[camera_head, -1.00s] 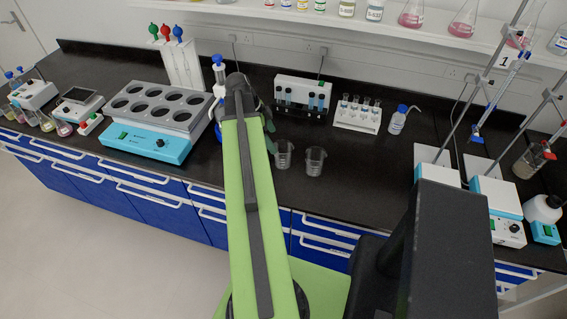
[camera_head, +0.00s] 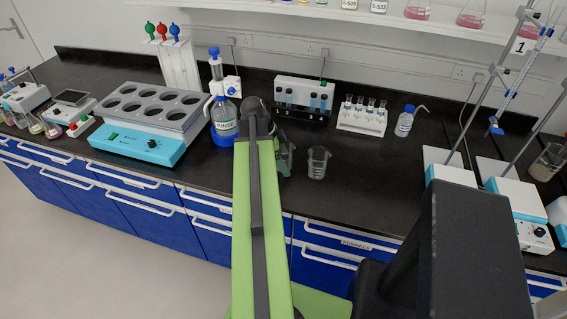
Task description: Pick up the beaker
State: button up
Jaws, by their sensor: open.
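A multi-well heating unit (camera_head: 150,125) stands further left. Vial racks (camera_head: 362,117) line the back. Stirrers with stands (camera_head: 515,205) are at right. Bench right of the beakers is clear.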

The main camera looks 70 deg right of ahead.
jog(key=c, duration=1.5)
jog(key=shift+r, duration=0.1)
notch_tip(320, 180, up, 10)
jog(key=p, duration=1)
